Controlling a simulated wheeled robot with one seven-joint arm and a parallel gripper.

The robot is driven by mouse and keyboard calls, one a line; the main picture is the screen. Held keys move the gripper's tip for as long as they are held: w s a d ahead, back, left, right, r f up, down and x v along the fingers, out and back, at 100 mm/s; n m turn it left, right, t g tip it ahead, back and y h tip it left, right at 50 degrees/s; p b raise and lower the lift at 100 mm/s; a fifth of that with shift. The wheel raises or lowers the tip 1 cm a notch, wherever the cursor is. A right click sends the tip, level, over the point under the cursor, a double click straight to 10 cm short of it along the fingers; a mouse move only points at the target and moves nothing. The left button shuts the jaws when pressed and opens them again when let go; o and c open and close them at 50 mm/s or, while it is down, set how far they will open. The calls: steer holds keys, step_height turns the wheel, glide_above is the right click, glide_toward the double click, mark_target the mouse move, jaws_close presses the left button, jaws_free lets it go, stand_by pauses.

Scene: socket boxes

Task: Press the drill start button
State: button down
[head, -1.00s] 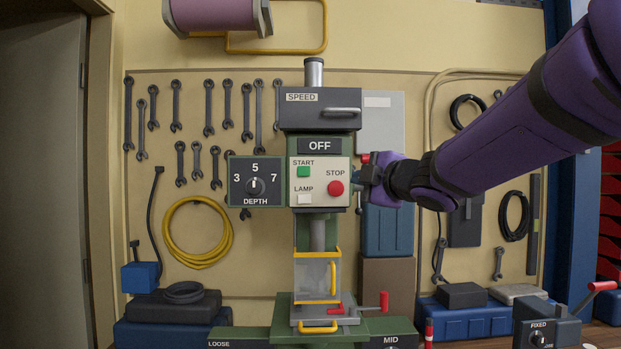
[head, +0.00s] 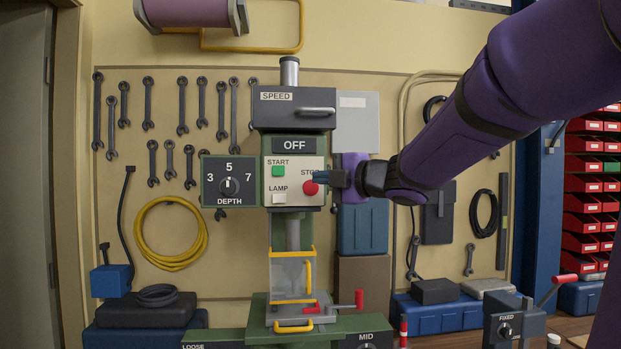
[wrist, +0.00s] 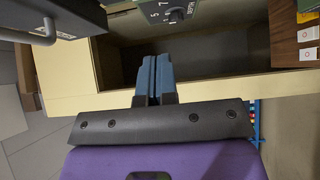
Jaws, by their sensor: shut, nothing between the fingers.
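The drill press has a pale control panel (head: 295,190) below a display (head: 294,145) that reads OFF. The green START button (head: 278,171) is at the panel's upper left and is uncovered. The red STOP button (head: 310,188) is at the right, with the white LAMP button (head: 279,198) below START. My gripper (head: 318,177) is at the panel's right side, in front of the STOP label and just right of START. Its fingers are together and empty in the wrist view (wrist: 152,78). Whether it touches the panel cannot be told.
The depth dial box (head: 229,182) sticks out left of the panel. The SPEED drawer (head: 293,108) with its handle is above. A yellow-framed guard (head: 292,278) and a red-handled vise (head: 340,306) are below. Wrenches and a yellow hose (head: 201,232) hang on the wall.

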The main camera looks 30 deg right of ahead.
glide_toward(280, 176)
steer(key=w+a, duration=0.3)
steer(key=a, duration=0.1)
steer(key=shift+w+d, duration=0.5)
steer(key=shift+w, duration=0.35)
steer(key=shift+w+d, duration=0.2)
steer(key=shift+w, duration=0.45)
steer(key=shift+w, duration=0.1)
